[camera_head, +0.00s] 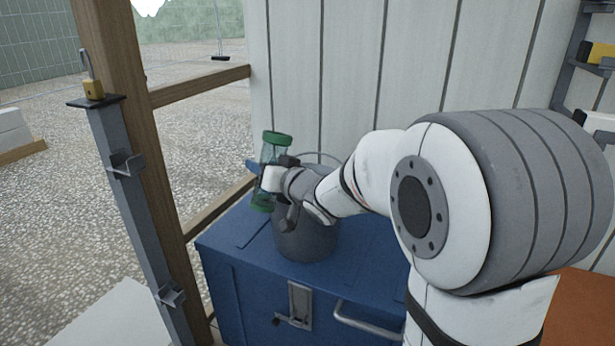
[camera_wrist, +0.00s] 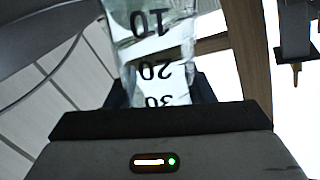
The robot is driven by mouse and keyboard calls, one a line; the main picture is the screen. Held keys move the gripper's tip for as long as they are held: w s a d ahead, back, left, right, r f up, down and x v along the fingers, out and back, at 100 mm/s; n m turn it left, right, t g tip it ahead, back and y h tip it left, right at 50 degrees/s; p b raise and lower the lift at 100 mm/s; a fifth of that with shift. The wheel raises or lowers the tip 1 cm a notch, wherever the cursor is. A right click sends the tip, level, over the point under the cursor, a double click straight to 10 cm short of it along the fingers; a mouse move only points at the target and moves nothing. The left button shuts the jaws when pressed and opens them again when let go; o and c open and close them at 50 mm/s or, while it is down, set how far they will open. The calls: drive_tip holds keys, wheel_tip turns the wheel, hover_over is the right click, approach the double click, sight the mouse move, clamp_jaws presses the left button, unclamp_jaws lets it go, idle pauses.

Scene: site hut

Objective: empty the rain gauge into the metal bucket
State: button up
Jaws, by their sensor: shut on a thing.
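The rain gauge (camera_head: 268,153) is a clear tube with green ends. It stands slightly tilted in my gripper (camera_head: 272,178), which is shut on its middle. In the wrist view the clear tube (camera_wrist: 155,45) shows the marks 10, 20 and 30 upside down, between the jaws (camera_wrist: 160,95). The grey metal bucket (camera_head: 305,238) stands upright on a blue chest, below and just right of the gauge. My gripper and wrist cover much of its rim. I cannot tell whether water is in the gauge or the bucket.
The blue chest (camera_head: 262,290) has a latch and a handle on its front. A wooden post (camera_head: 128,60) and a grey metal upright with a padlock (camera_head: 93,88) stand at the left. A white panelled wall (camera_head: 350,60) is close behind the bucket.

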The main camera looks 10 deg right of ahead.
drive_tip(key=shift+w+d+f+m, duration=0.1)
drive_tip(key=shift+d+f+m, duration=0.05)
drive_tip(key=shift+f+m, duration=0.25)
drive_tip(key=m+p, duration=0.1)
drive_tip(key=p, duration=0.1)
drive_tip(key=r+m+p, duration=0.1)
drive_tip(key=p, duration=0.2)
drive_tip(key=shift+w+d+g, duration=0.3)
drive_tip(key=shift+d+g, duration=0.05)
drive_tip(key=shift+g, duration=0.05)
drive_tip(key=shift+f+m, duration=0.3)
drive_tip(key=shift+f, duration=0.1)
drive_tip(key=m+p, duration=0.1)
drive_tip(key=p, duration=0.1)
drive_tip(key=m+g+p, duration=0.1)
drive_tip(key=shift+s+a+f+m+y, duration=0.2)
drive_tip(key=shift+a+f+m+y, duration=0.1)
drive_tip(key=shift+y, duration=0.1)
drive_tip(key=shift+s+a+f+m+p, duration=0.1)
drive_tip(key=shift+f+m+p, duration=0.15)
drive_tip(key=shift+m+p, duration=0.95)
drive_tip(key=shift+w+d+f+m+g+y+p, duration=0.15)
drive_tip(key=shift+w+d+m+g+y+p, duration=0.2)
drive_tip(key=shift+d+m+g+p, duration=0.2)
drive_tip(key=shift+w+d+m, duration=0.1)
drive_tip(key=shift+w+m, duration=0.05)
drive_tip(key=shift+m, duration=0.1)
drive_tip(key=shift+w+d+m+p, duration=0.1)
drive_tip(key=shift+m+p, duration=0.5)
drive_tip(key=shift+p, duration=1.3)
